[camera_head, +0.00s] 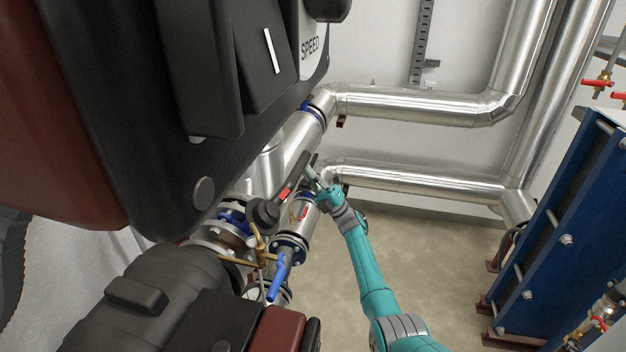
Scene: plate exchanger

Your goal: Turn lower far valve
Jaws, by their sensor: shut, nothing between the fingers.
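My gripper (314,172) is at the end of my teal arm, near the picture's middle, beside the silver pipes on the left. Its fingers are small and partly merge with the pipework behind; it looks shut and empty. A red-and-black lever (286,191) lies just left of the gripper. A small red handle (304,212) sits on the lower pipe, just below the gripper. A blue valve handle (277,279) is nearer to me, below both. I cannot tell which of these is the lower far valve, nor whether the gripper touches any handle.
A large dark pump or motor housing (100,120) fills the upper left. A black motor (150,300) is at the lower left. A blue plate exchanger (560,235) stands at the right. Silver pipes (420,105) run along the back wall. The floor (440,260) between is clear.

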